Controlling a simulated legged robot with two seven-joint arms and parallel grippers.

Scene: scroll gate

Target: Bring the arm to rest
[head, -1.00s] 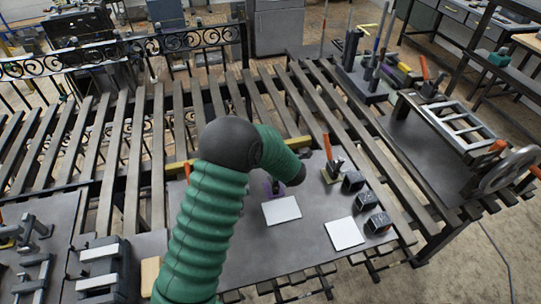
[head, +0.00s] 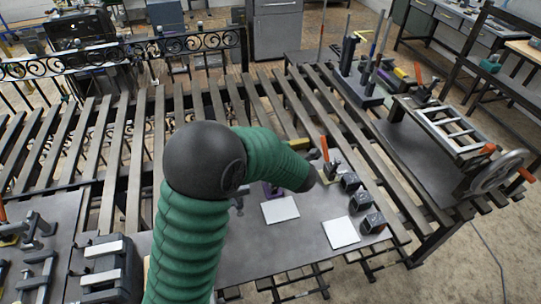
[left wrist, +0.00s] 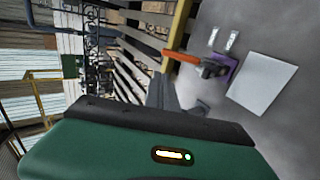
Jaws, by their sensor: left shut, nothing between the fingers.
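My left arm rises from the bottom of the head view as a green ribbed sleeve with a dark elbow, and its forearm reaches right over the grey table plate (head: 255,255). The hand end is hidden behind the forearm there. In the left wrist view my left gripper (left wrist: 163,92) shows as dark grey fingers beyond the green housing, shut and empty. A clamp with an orange handle (left wrist: 182,57) and a purple base (left wrist: 222,70) lies beyond it, beside a white square (left wrist: 262,82). My right gripper is not in view.
White squares (head: 280,209) (head: 341,233) lie on the plate. Several dark blocks (head: 350,183) and an orange-handled clamp (head: 328,162) stand at its right. A handwheel fixture (head: 503,170) stands far right. Slatted bars (head: 170,130) and a scroll gate (head: 190,42) lie behind.

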